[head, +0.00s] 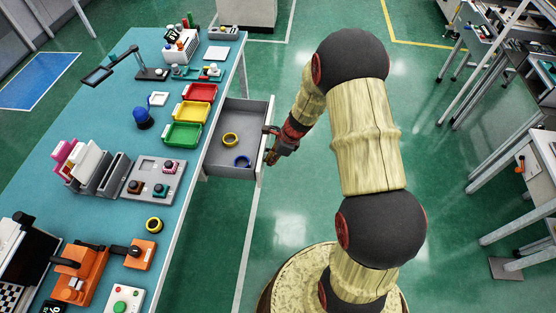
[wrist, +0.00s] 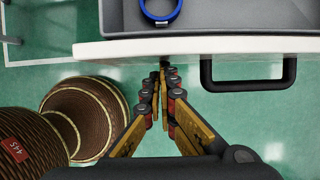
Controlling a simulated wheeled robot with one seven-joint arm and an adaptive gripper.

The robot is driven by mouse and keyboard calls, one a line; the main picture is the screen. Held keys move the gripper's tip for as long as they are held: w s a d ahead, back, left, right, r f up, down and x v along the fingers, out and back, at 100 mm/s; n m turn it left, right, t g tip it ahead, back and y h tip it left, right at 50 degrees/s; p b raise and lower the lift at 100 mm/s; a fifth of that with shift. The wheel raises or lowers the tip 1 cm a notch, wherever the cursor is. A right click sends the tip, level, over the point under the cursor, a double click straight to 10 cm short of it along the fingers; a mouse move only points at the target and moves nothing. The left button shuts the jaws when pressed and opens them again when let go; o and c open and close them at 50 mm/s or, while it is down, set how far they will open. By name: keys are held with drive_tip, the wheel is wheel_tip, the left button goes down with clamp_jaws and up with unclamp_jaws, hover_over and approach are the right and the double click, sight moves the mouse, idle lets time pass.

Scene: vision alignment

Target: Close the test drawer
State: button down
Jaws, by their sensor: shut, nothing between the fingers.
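The test drawer (head: 232,172) is a grey drawer with a white front, pulled out from the right side of the teal table. A yellow ring (head: 230,140) and a blue ring (head: 242,161) lie in it. My gripper (head: 270,157) is shut and empty, outside the drawer front. In the wrist view its fingertips (wrist: 164,72) are close to the white drawer front (wrist: 200,46); I cannot tell whether they touch. The black handle (wrist: 248,84) is to the right of the fingers there, apart from them. The blue ring also shows in the wrist view (wrist: 160,16).
The teal table (head: 185,185) carries red, yellow and green bins (head: 183,134), a grey tray with parts (head: 153,179) and orange devices (head: 85,270). Green floor (head: 290,190) lies free right of the drawer.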

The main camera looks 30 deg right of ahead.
drive_tip(key=w+a+p, duration=0.2)
drive_tip(key=w+a, duration=0.1)
drive_tip(key=a, duration=0.2)
drive_tip(key=w+a+p, duration=0.3)
drive_tip(key=w+a, duration=0.1)
drive_tip(key=a, duration=0.2)
drive_tip(key=w+a+p, duration=0.2)
drive_tip(key=w+a, duration=0.2)
drive_tip(key=a, duration=0.1)
drive_tip(key=shift+w+a, duration=0.2)
drive_tip(key=shift+a, duration=0.2)
drive_tip(key=shift+s+d, duration=0.1)
drive_tip(key=shift+d, duration=0.2)
drive_tip(key=s+d, duration=0.2)
drive_tip(key=d, duration=0.1)
drive_tip(key=shift+s+d+r+p, duration=0.15)
drive_tip(key=shift+r+p, duration=0.15)
drive_tip(key=shift+r, duration=0.1)
drive_tip(key=p+v, duration=0.2)
drive_tip(key=v, duration=0.7)
drive_tip(key=shift+p, duration=0.35)
